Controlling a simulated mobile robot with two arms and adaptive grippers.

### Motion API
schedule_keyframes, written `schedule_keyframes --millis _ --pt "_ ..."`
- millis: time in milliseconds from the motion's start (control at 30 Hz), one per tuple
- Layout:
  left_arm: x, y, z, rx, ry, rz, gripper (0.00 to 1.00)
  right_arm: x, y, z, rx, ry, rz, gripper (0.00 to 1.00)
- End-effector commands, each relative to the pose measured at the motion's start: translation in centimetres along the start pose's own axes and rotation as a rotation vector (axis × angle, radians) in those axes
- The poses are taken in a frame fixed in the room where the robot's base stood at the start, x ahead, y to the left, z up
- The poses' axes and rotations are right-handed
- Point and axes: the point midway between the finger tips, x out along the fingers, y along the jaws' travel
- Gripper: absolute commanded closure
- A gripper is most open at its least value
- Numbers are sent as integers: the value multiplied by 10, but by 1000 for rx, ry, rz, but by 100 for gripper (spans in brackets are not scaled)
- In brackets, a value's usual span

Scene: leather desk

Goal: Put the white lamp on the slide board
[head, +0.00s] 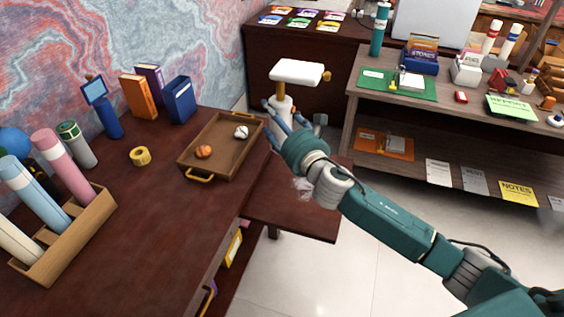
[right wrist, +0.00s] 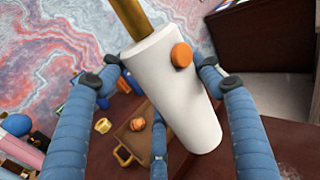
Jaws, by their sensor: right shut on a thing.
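The white lamp (head: 297,72) has a block-shaped white head, a gold stem and a white base. My right gripper (head: 284,116) is shut around its base and holds it upright in the head view, appearing beyond the tray. In the right wrist view, the white base (right wrist: 172,85) with an orange knob sits between the blue fingers (right wrist: 165,85); the gold stem shows at the top. The slide board (head: 292,212) is a dark reddish-brown panel sticking out from the desk's right side, lower in the picture than the lamp. My arm covers part of it. My left gripper is not in view.
A wooden tray (head: 216,158) with two balls lies on the desk near its right edge. Books (head: 138,96), a tape roll (head: 140,156) and a holder with tubes (head: 62,240) occupy the left. A crowded shelf (head: 450,116) stands at the right.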

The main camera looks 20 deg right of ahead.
Motion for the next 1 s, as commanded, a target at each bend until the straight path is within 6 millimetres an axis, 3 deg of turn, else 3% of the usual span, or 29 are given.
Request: schedule_keyframes --millis 100,300,533,733,1000 --pt "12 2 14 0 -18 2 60 0 1 -36 5 -1 -1 77" --pt "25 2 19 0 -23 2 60 0 0 -77 3 -3 -1 77" --pt "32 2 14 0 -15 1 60 0 0 -96 1 -5 0 77" --pt "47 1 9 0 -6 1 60 1 0 -127 3 -4 0 77" --pt "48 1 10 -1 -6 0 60 1 0 -131 -2 -6 1 77"
